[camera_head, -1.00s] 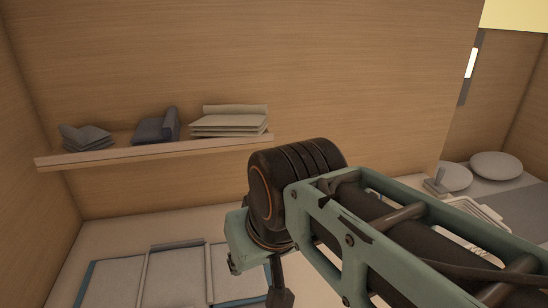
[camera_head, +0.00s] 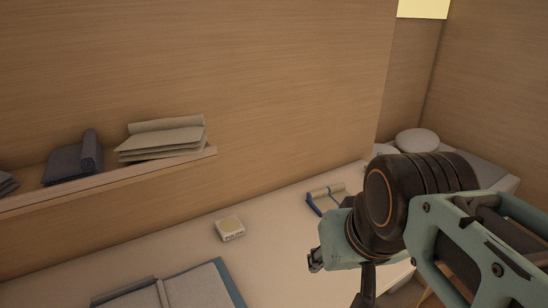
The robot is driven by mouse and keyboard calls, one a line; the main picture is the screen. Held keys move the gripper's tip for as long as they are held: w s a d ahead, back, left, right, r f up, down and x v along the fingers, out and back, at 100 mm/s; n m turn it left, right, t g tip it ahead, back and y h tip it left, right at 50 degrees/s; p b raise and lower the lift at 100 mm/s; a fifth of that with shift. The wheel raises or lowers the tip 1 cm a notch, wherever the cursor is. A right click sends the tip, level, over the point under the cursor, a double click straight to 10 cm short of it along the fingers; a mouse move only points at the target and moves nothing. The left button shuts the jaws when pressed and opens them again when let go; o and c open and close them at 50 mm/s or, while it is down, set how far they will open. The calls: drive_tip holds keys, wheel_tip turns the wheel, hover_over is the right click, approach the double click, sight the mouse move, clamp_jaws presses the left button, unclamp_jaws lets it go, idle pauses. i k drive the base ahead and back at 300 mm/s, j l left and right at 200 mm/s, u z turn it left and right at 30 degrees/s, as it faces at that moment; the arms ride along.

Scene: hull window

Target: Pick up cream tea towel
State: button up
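A folded cream-beige cloth (camera_head: 163,139), which looks like the cream tea towel, lies in loose layers near the right end of a wall shelf (camera_head: 120,170). A dark blue-grey folded cloth (camera_head: 75,162) lies to its left, with a gap between. My arm fills the lower right, apart from the shelf and to the right of the cloths. A dark part at its lower end seems to be my gripper (camera_head: 367,288), cut off by the bottom edge. Its fingers cannot be made out. Nothing shows held.
Below the shelf is a pale counter (camera_head: 275,215) with a small white box (camera_head: 230,230). A blue-edged rack (camera_head: 325,198) stands farther right. Flat blue-edged panels (camera_head: 190,290) lie at the bottom. Pale round shapes (camera_head: 416,141) are at the back right.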

sight(331, 197)
drive_tip(key=z, duration=0.4)
drive_tip(key=i+l+u, duration=0.15)
drive_tip(key=l, duration=0.3)
drive_tip(key=i+l+u, duration=0.15)
drive_tip(key=l, duration=0.35)
drive_tip(key=i+l+u, duration=0.2)
drive_tip(key=l, duration=0.25)
drive_tip(key=i+l+u, duration=0.15)
drive_tip(key=l, duration=0.4)
drive_tip(key=l+u, duration=0.15)
drive_tip(key=l, duration=0.35)
drive_tip(key=i, duration=0.05)
